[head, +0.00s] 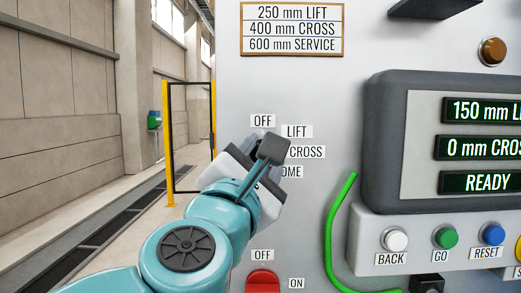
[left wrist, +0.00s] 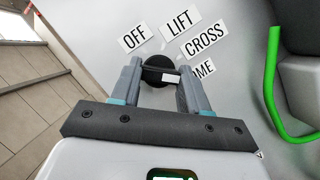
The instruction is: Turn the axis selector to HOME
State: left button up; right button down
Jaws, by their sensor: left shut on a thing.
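The axis selector is a round black knob (left wrist: 155,63) on the grey panel, seen between my left gripper's fingers in the left wrist view. A white mark shows on its lower right side; I cannot tell exactly which label it points to. The labels OFF (head: 262,121), LIFT (head: 297,131), CROSS (head: 307,152) and HOME (head: 292,172) fan around it, with HOME partly covered by my gripper. My left gripper (head: 264,150) is shut on the knob and hides most of it in the head view. My right gripper is not in view.
A red switch (head: 263,281) marked OFF and ON sits below. A green cable (head: 329,225) hangs to the right, beside a display (head: 480,145) reading READY. BACK (head: 395,240), GO (head: 445,237) and RESET (head: 491,234) buttons lie under it.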

pick_arm(q)
jog(key=shift+a+r+m, duration=0.15)
jog(key=shift+m, duration=0.15)
jog(key=o, duration=1)
jog(key=shift+o, duration=0.3)
jog(key=shift+w, duration=0.15)
jog(key=b+v, duration=0.4)
jog(key=v, duration=1.2)
jog(key=shift+s, duration=0.2)
jog(key=shift+a, duration=0.1)
